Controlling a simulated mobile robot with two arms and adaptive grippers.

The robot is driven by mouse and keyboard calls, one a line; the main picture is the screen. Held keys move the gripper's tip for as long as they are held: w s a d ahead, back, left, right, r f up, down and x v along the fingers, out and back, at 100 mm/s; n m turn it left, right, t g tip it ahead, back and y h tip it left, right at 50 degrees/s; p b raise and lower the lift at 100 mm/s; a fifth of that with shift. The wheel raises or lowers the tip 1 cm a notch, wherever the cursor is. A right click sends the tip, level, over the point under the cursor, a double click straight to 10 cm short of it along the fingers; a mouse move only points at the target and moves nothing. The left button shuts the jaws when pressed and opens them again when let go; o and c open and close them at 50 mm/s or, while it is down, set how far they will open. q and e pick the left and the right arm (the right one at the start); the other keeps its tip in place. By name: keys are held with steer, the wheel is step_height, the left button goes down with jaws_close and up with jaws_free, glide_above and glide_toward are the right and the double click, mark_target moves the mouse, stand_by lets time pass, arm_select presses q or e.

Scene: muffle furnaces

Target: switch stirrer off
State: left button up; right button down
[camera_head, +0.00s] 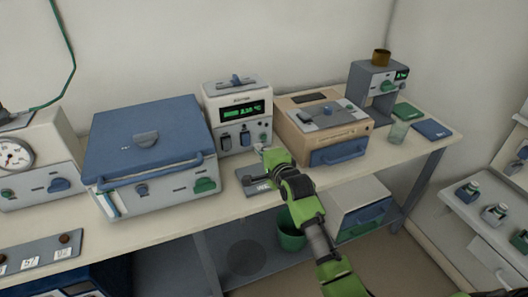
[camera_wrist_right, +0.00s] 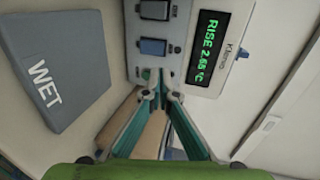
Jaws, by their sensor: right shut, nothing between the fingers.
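A white control unit (camera_head: 238,112) with a green lit display stands at the back middle of the bench. Its front carries a dark rocker switch (camera_wrist_right: 155,10), a blue rocker switch (camera_wrist_right: 152,47) and a small green button (camera_wrist_right: 146,73). I cannot read which of these is the stirrer's. My right gripper (camera_head: 266,154) is just in front of the unit's lower right front. In the right wrist view its fingertips (camera_wrist_right: 161,92) meet, shut and empty, close by the green button. I cannot tell whether they touch the panel. My left gripper is not in view.
A blue-lidded box (camera_head: 150,140) stands left of the unit and a tan box (camera_head: 318,125) right of it. A grey plate marked WET (camera_wrist_right: 55,70) lies before the unit. A glass beaker (camera_head: 398,132) stands further right. A green bucket (camera_head: 291,232) is below.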

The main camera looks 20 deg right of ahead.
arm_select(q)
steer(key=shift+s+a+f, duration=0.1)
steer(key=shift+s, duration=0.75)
arm_select(e)
steer(key=shift+r+v, duration=0.15)
steer(key=shift+v, duration=0.7)
steer(key=shift+r+v, duration=0.15)
steer(key=shift+v, duration=0.7)
steer(key=shift+w, duration=0.15)
